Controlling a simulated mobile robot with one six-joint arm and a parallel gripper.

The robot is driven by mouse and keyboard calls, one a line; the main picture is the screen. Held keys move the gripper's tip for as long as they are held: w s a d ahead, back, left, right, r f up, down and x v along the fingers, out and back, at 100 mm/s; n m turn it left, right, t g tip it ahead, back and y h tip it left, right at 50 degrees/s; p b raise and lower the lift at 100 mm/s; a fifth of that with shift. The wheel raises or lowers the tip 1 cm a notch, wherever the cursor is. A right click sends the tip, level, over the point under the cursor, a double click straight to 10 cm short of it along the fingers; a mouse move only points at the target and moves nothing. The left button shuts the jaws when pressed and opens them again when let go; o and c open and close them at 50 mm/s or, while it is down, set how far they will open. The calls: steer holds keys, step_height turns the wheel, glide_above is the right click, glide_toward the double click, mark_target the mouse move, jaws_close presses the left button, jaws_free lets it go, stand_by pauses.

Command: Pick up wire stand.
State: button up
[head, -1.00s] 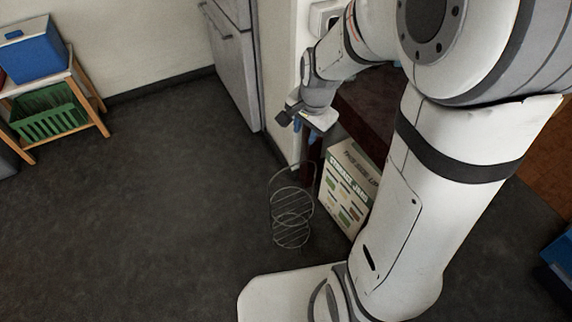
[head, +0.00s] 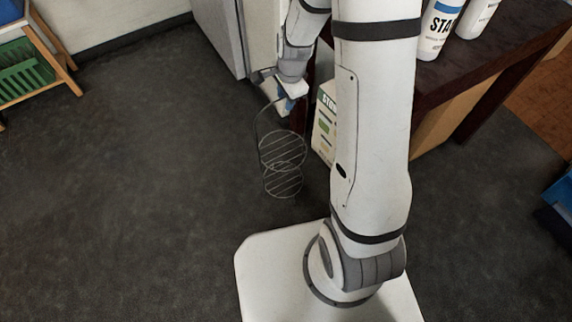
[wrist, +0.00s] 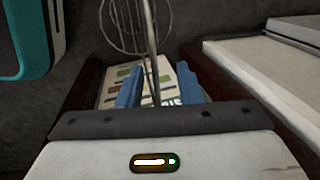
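My gripper (head: 286,104) is at the upper part of the stand. In the wrist view the two blue fingers of my gripper (wrist: 160,68) are apart. The thin upright wires of the wire stand (wrist: 152,48) run between them, with gaps on both sides. A round rack shows beyond the fingertips. In the head view my wrist partly hides the fingers.
A printed box (head: 324,125) stands close right of the stand, beside a dark table (head: 465,70) with white bottles (head: 437,28). A grey cabinet (head: 217,30) is behind. The floor to the left is clear up to a wooden shelf (head: 62,72).

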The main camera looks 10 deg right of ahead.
steer(key=shift+w+f, duration=0.2)
steer(key=shift+f, duration=0.7)
jaws_close()
steer(key=shift+r, duration=0.1)
stand_by(0.6)
